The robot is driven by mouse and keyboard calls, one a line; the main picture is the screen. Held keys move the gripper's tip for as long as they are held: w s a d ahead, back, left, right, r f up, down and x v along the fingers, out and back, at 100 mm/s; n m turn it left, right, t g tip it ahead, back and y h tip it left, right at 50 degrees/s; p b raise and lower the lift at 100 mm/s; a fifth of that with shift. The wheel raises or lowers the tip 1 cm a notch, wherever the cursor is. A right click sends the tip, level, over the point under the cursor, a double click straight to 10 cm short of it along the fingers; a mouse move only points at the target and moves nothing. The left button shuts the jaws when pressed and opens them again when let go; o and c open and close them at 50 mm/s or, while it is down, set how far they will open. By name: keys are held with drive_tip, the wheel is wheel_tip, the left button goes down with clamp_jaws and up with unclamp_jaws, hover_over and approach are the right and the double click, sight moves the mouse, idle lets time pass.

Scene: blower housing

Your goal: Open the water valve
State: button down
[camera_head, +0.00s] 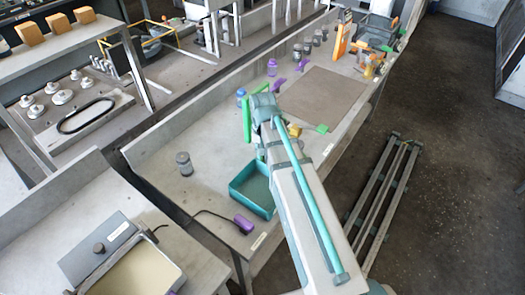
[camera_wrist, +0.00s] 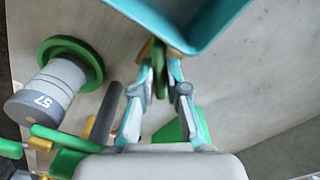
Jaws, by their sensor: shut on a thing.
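My gripper (camera_wrist: 160,62) shows in the wrist view with its two fingers drawn together. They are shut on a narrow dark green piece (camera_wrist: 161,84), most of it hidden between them. I cannot tell for sure whether this piece is the water valve's handle. The teal tray (camera_wrist: 205,45) is right beyond the fingertips. In the head view my gripper is hidden behind my arm, close to the teal tray (camera_head: 239,194) on the bench. An upright green bar (camera_head: 247,120) stands beside my arm there.
In the wrist view, a grey cylinder marked 57 (camera_wrist: 45,98) with a green ring is at left. Green and brass parts (camera_wrist: 40,143) are at lower left. In the head view, a grey jar (camera_head: 184,164) and a purple-ended cable (camera_head: 243,224) lie near the tray. A brown mat (camera_head: 322,97) is beyond.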

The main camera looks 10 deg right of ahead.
drive_tip(key=n+p, duration=0.1)
drive_tip(key=n, duration=0.3)
drive_tip(key=shift+n, duration=0.3)
drive_tip(key=shift+n+p, duration=0.3)
drive_tip(key=shift+n, duration=1.7)
drive_tip(key=c, duration=1.2)
unclamp_jaws()
drive_tip(key=shift+r, duration=0.15)
wheel_tip(320, 180, up, 12)
drive_tip(key=shift+f, duration=0.15)
